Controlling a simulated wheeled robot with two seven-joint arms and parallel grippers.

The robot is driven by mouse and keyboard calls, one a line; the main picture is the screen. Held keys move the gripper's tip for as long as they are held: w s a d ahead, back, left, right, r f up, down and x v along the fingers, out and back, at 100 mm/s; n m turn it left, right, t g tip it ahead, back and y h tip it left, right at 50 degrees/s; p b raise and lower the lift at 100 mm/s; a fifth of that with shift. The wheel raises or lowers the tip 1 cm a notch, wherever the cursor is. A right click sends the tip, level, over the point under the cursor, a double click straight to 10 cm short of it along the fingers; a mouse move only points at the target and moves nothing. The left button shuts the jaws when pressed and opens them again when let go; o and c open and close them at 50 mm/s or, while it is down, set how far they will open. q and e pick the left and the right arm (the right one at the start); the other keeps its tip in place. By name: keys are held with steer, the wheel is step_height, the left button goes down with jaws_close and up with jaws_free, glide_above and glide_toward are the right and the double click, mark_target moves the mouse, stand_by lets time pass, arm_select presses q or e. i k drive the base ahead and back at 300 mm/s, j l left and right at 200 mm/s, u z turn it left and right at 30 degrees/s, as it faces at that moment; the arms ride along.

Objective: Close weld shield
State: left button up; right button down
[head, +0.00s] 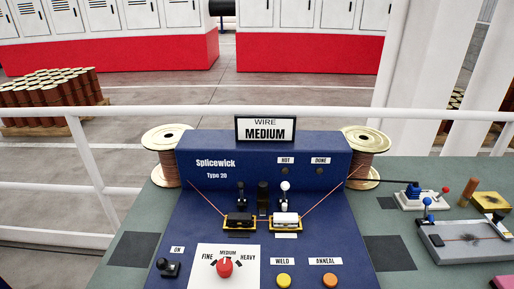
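The blue Splicewick welder (205,225) stands in the middle of the head view. A small dark upright piece (263,195) stands at its centre, between the two clamps; I cannot tell for sure whether it is the weld shield. The left clamp (240,220) is black with a black-knobbed lever; the right clamp (286,219) is pale on top with a white-knobbed lever. Copper wire (322,203) runs to each clamp from its side. Neither of my grippers is in view.
Wire spools stand left (168,150) and right (366,150) of the welder. The front panel has a red selector knob (224,267), a yellow weld button (283,280), an orange anneal button (330,280) and a black switch (170,268). Small tools (420,197) sit at right. A white railing (100,112) runs behind.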

mark_target(262, 197)
steer(key=k+l+u, duration=0.15)
steer(key=u, duration=0.3)
steer(key=k+l+u, duration=0.15)
steer(key=u, duration=0.3)
